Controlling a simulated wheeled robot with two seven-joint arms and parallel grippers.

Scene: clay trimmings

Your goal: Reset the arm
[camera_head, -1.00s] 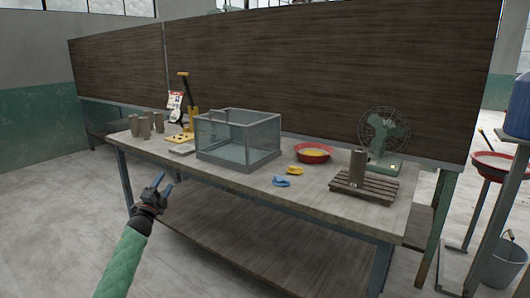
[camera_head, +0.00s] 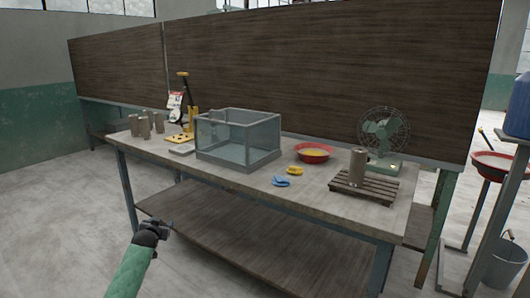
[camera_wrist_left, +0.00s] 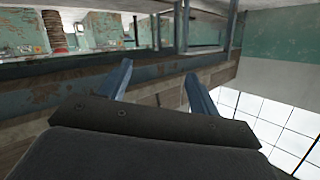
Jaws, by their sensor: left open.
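My left gripper (camera_head: 160,226) is low in front of the workbench, below the tabletop and near its left front leg. In the left wrist view its two blue fingers (camera_wrist_left: 158,84) stand apart with nothing between them. The workbench (camera_head: 330,208) spans the middle of the head view. My left forearm comes in from the bottom with a green sleeve. My right gripper does not show.
On the bench are several clay cylinders (camera_head: 145,127), a yellow press (camera_head: 190,115), a glass tank (camera_head: 238,140), blue (camera_head: 281,182) and yellow (camera_head: 295,170) pieces, a red bowl (camera_head: 313,152), a slatted rack (camera_head: 362,187) with a cylinder, and a green fan (camera_head: 385,130). Floor at left is clear.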

